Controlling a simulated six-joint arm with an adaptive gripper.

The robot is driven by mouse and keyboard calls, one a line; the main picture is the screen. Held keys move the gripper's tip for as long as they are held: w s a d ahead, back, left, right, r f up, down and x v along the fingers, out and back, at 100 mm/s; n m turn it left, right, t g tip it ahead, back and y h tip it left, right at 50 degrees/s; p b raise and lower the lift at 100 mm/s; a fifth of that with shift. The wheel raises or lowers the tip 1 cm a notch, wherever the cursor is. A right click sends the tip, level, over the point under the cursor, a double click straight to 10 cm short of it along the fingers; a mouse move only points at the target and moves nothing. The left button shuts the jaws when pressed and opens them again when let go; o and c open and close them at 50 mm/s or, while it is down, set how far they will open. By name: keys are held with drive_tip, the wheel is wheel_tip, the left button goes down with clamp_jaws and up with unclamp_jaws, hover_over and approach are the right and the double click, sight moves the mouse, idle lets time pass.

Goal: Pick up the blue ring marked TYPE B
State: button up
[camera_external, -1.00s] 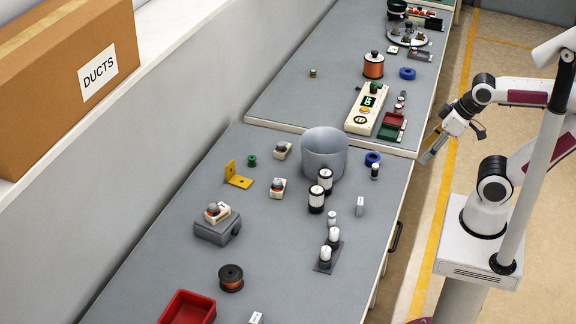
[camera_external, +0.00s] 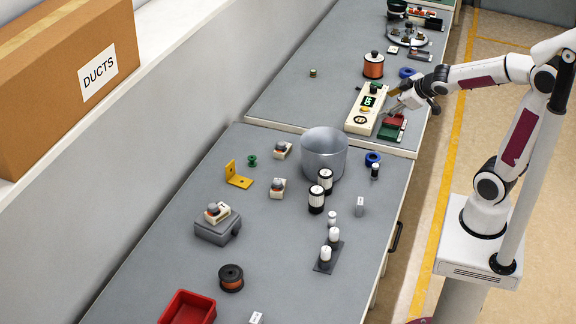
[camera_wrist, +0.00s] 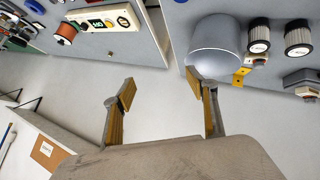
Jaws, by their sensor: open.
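Two blue rings lie flat on the grey tables: one (camera_external: 373,158) on the near table, right of the grey bucket (camera_external: 323,155), and one (camera_external: 407,72) on the far table, right of the orange spool (camera_external: 373,65). No TYPE B marking is readable on either. My gripper (camera_external: 391,108) is over the far table's right edge, near the red and green trays, apart from both rings. In the wrist view my gripper (camera_wrist: 160,90) is open with nothing between its fingers.
A cream control box (camera_external: 366,109) stands beside the red and green trays (camera_external: 392,127). White-topped cylinders (camera_external: 316,199) and a small black cylinder (camera_external: 375,171) stand near the bucket. A red bin (camera_external: 188,308) sits at the near end.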

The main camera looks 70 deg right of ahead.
drive_tip(key=w+d+f+n+t, duration=0.1)
drive_tip(key=w+d+f+n, duration=0.1)
drive_tip(key=w+d+f, duration=0.4)
drive_tip(key=n+t+y, duration=0.3)
drive_tip(key=y, duration=0.8)
approach(373, 160)
drive_tip(key=w+d, duration=0.2)
drive_tip(key=w, duration=0.1)
drive_tip(key=shift+w+f, duration=0.1)
drive_tip(key=shift+s+a+y, duration=0.25)
drive_tip(key=shift+s+y, duration=0.05)
drive_tip(key=shift+s, duration=0.1)
drive_tip(key=shift+w+f, duration=0.1)
drive_tip(key=shift+x, duration=1.25)
drive_tip(key=shift+f, duration=0.1)
